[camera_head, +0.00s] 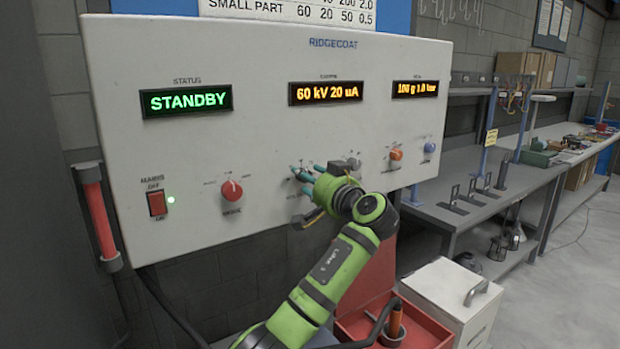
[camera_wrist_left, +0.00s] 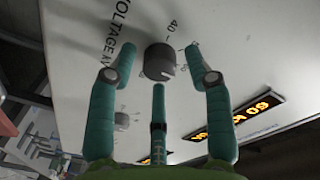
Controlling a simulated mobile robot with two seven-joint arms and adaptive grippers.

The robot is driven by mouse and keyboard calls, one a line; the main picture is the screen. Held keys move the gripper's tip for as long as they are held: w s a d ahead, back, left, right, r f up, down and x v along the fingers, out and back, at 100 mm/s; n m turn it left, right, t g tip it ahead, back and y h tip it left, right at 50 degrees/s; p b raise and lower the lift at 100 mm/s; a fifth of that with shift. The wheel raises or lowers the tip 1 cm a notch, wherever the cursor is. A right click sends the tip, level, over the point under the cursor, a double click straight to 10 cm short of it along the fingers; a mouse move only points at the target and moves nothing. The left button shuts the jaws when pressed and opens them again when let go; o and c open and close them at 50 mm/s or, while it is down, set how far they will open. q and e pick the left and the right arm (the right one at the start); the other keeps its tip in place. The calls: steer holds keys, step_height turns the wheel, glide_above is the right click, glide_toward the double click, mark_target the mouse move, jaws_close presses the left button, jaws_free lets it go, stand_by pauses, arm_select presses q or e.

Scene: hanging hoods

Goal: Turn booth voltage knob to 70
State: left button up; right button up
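The dark grey voltage knob (camera_wrist_left: 160,61) shows in the left wrist view on the white panel, beside a "VOLTAGE kV" label and a scale mark of 40. Its pointer setting is not clear to me. My left gripper (camera_wrist_left: 155,68) has its teal fingers spread around the knob, with visible gaps at the sides; contact cannot be told. In the head view my left gripper (camera_head: 303,180) is at the panel and largely hides the knob. The amber display (camera_head: 325,93) above reads 60 kV 20 uA. My right gripper is not in view.
The white panel (camera_head: 260,130) also carries a red knob (camera_head: 232,190), a red switch (camera_head: 157,203), a grey knob (camera_head: 354,163), an orange knob (camera_head: 396,154) and a blue knob (camera_head: 429,147). The green display (camera_head: 186,101) reads STANDBY. A grey workbench (camera_head: 480,215) stands at right.

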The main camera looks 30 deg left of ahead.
arm_select(q)
steer(key=c, duration=0.7)
jaws_close()
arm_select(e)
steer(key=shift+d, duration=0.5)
arm_select(q)
steer(key=shift+r, duration=0.1)
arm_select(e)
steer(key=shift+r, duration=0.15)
arm_select(q)
steer(key=m+p, duration=0.7)
steer(key=m, duration=0.2)
steer(key=shift+r, duration=0.15)
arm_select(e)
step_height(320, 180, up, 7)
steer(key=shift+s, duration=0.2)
arm_select(q)
steer(key=shift+m+p, duration=0.35)
steer(key=shift+m, duration=0.05)
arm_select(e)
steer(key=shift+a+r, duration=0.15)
